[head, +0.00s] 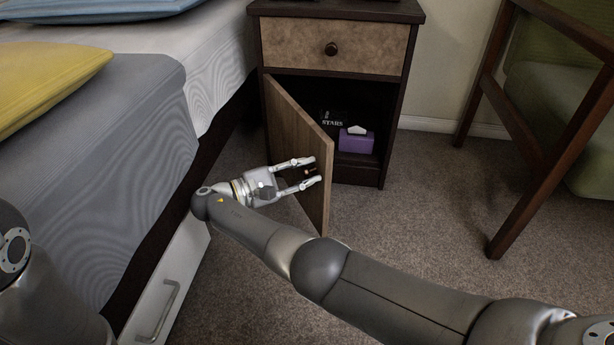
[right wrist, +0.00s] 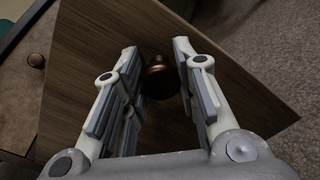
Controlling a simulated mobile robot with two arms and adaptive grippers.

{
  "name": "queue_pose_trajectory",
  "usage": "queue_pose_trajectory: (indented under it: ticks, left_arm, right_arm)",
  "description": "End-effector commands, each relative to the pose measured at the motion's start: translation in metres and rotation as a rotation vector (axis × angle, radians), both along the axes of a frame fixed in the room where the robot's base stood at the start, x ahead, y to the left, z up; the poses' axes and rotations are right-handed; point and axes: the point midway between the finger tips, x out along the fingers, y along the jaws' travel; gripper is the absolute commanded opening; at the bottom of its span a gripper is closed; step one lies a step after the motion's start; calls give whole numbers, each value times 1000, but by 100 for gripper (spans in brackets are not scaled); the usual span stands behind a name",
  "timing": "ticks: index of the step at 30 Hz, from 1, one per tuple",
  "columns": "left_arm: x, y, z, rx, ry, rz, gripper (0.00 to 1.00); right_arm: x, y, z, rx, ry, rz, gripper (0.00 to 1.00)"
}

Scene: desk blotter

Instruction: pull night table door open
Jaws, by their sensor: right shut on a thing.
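The night table (head: 394,85) stands against the wall beside the bed, with a drawer at its top. Its wooden door (head: 288,125) is swung well out, hinged on the left, and the dark inside shows. My right gripper (head: 313,171) is at the door's outer face near its free edge. In the right wrist view its fingers are on both sides of the round, dark copper door knob (right wrist: 157,80), closed on it. The door's plain wood face (right wrist: 90,55) fills much of that view. My left gripper is out of view.
Inside the night table are a purple tissue box (head: 356,142) and a black item marked STARS (head: 331,121). The bed (head: 95,150) is close on the left, with a white drawer front (head: 165,290) below. A wooden armchair (head: 545,130) stands right; carpet (head: 420,220) between is clear.

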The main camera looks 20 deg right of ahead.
Motion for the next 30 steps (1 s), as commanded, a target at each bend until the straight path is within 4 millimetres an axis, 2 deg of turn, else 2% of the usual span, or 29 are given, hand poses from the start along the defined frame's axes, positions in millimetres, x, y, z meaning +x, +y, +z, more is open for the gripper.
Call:
queue_pose_trajectory:
  ticks: [9, 10, 15, 25, 30]
  left_arm:
    - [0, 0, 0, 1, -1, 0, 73]
    - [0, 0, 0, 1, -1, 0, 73]
    - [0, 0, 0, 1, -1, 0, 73]
    - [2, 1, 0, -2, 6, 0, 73]
    - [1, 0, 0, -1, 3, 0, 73]
  right_arm:
    - [3, 2, 2, 2, -3, 13, 0]
    - [3, 2, 2, 2, -3, 13, 31]
    - [2, 1, 1, 2, -2, 10, 51]
    - [1, 1, 1, 2, 0, 6, 51]
    - [2, 2, 9, 6, 0, 10, 51]
